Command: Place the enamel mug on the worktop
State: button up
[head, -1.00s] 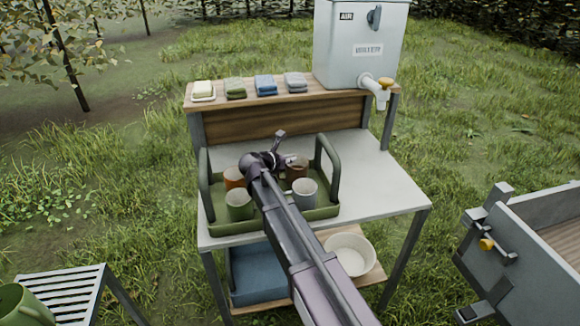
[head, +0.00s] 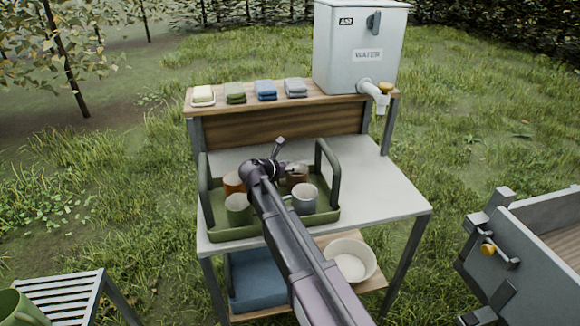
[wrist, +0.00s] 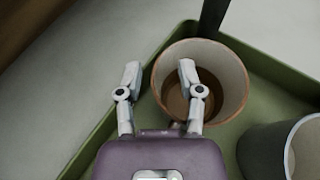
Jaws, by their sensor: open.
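Several mugs stand in a green tray (head: 232,233) on the worktop (head: 380,200): an orange mug (head: 233,183), a green mug (head: 238,210), a brown mug (head: 298,174) and a grey mug (head: 305,200). I cannot tell which is the enamel one. My gripper (head: 284,166) is open over the tray beside the brown mug. In the wrist view, my gripper (wrist: 159,72) has its right finger over the mouth of the brown mug (wrist: 232,80). Its left finger is outside the rim. Contact cannot be told. The grey mug (wrist: 262,150) is at lower right.
Tall tray handles (head: 328,165) rise at both ends. The worktop's right side is clear. A shelf behind holds soap (head: 203,96), folded cloths (head: 266,90) and a water tank (head: 358,45). A bowl (head: 350,262) and blue bin (head: 258,280) sit below.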

jog(key=shift+f, duration=0.25)
jog(key=p+v, duration=0.2)
jog(key=v, duration=0.4)
jog(key=shift+s+a+r, duration=0.1)
jog(key=shift+r, duration=0.1)
jog(key=shift+s+a+r+p, duration=0.15)
jog(key=shift+s+a+p, duration=0.2)
jog(key=shift+s, duration=0.15)
